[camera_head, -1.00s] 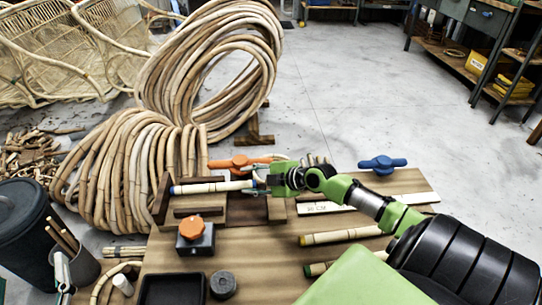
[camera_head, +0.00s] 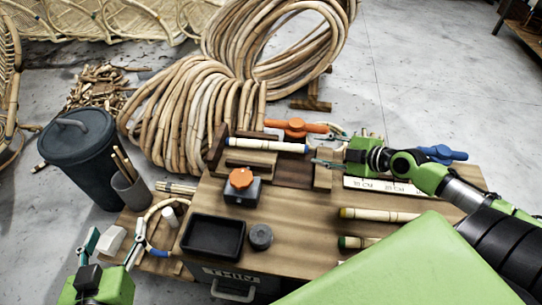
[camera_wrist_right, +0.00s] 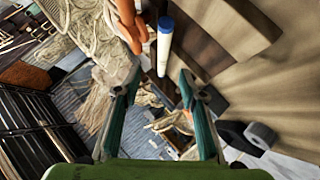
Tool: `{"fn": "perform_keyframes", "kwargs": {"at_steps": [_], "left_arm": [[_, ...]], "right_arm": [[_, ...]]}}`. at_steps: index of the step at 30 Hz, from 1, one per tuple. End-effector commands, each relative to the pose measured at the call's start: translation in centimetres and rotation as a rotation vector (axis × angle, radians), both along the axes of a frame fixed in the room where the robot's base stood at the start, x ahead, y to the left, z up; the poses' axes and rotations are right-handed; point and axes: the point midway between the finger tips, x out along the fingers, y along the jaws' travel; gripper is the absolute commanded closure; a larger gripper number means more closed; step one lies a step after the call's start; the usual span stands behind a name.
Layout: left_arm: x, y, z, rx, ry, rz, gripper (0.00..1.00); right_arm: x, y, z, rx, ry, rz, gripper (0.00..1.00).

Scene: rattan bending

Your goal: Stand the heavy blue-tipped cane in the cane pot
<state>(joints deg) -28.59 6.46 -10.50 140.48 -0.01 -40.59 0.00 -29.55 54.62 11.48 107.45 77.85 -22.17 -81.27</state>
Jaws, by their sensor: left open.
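The blue-tipped cane (camera_head: 265,145) lies level in a wooden rest (camera_head: 290,173) on the bench. Its blue end (camera_wrist_right: 166,27) shows in the right wrist view. My right gripper (camera_head: 322,149) is open just right of the cane's right end, its fingers apart and empty; both fingers also show spread in the wrist view (camera_wrist_right: 160,95). The cane pot (camera_head: 131,194), a grey cup with several thin canes in it, stands at the bench's left end. My left gripper (camera_head: 112,244) is open and empty at the lower left, in front of the pot.
A yellow-tipped cane (camera_head: 380,214) and a green-tipped cane (camera_head: 358,242) lie at the right. An orange-knobbed block (camera_head: 241,190), black tray (camera_head: 213,237), dark puck (camera_head: 260,237) and orange clamp handle (camera_head: 296,127) are near the rest. A dark bin (camera_head: 85,165) stands left.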

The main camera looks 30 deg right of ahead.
Motion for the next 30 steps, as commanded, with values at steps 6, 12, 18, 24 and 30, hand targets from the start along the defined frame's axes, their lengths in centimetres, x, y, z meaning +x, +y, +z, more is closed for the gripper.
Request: {"fn": "perform_keyframes", "kwargs": {"at_steps": [6, 12, 18, 24, 30], "left_arm": [[0.0, 0.0, 0.0, 0.000, -0.001, 0.000, 0.40], [0.0, 0.0, 0.1, 0.000, -0.002, 0.000, 0.40], [0.0, 0.0, 0.1, -0.001, -0.002, 0.000, 0.40], [0.0, 0.0, 0.1, -0.001, -0.002, 0.000, 0.40], [0.0, 0.0, 0.1, -0.001, -0.002, 0.000, 0.40]], "right_arm": [[-3.1, 8.3, -3.1, 0.173, 0.078, -0.034, 0.62], [-5.2, 17.6, -2.6, 0.386, 0.128, -0.131, 0.62], [-5.6, 23.9, 1.7, 0.615, 0.114, -0.286, 0.62], [-5.3, 25.8, 6.3, 0.798, 0.069, -0.431, 0.62], [-5.2, 25.9, 7.9, 0.862, 0.050, -0.486, 0.62]]}}
